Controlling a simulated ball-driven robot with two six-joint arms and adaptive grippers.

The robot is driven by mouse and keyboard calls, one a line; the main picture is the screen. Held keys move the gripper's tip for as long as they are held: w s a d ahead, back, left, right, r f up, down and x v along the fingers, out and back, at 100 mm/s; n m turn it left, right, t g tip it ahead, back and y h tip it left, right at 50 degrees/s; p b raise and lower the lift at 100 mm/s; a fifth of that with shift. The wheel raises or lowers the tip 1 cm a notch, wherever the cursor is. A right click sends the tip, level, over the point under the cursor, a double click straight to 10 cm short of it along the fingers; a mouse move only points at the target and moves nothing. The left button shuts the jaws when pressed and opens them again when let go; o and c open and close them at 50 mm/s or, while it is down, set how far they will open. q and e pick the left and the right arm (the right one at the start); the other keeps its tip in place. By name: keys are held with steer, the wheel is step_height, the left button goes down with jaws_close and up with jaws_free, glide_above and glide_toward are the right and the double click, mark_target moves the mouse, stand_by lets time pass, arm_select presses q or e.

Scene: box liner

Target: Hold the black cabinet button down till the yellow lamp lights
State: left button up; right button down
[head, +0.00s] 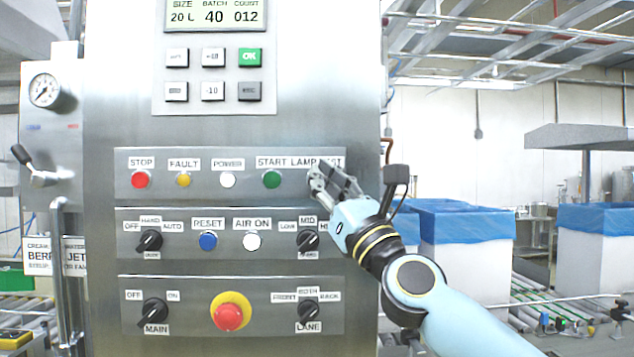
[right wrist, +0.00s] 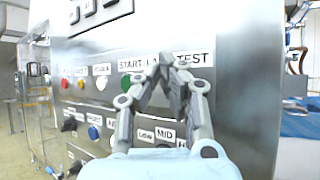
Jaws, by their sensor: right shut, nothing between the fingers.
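The steel cabinet's upper button row (head: 205,195) carries a round yellow lamp (head: 183,180) under the label FAULT; I cannot tell for sure whether it is lit. A label ending in TEST stands at the row's right end, partly covered by my right gripper (head: 320,180). That gripper is shut and empty, its fingertips at the panel just below the label. No black button shows in either view; the fingers cover the spot under the label. The right wrist view shows the closed fingertips (right wrist: 172,64) over the LAMP TEST label. Contact cannot be told. My left gripper is not in view.
Left along the row are a green button (head: 272,179), a white lamp (head: 228,180) and a red stop button (head: 140,180). Below are a black speed knob (head: 307,241) and a red emergency button (head: 229,316). Blue-lined boxes (head: 465,235) stand at right.

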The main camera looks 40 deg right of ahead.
steer(key=shift+w+d, duration=0.2)
steer(key=shift+w, duration=0.1)
stand_by(0.7)
steer(key=shift+s+a, duration=0.1)
stand_by(0.8)
steer(key=shift+s+a, duration=0.35)
steer(key=shift+s, duration=0.25)
steer(key=shift+s+a+p, duration=0.1)
steer(key=shift+s+a, duration=0.35)
steer(key=shift+s, duration=0.25)
steer(key=shift+s+a+p, duration=0.15)
steer(key=shift+s+a, duration=0.25)
steer(key=shift+s, duration=0.3)
steer(key=shift+s+a+p, duration=0.1)
steer(key=shift+s+a, duration=0.35)
steer(key=shift+s, duration=0.25)
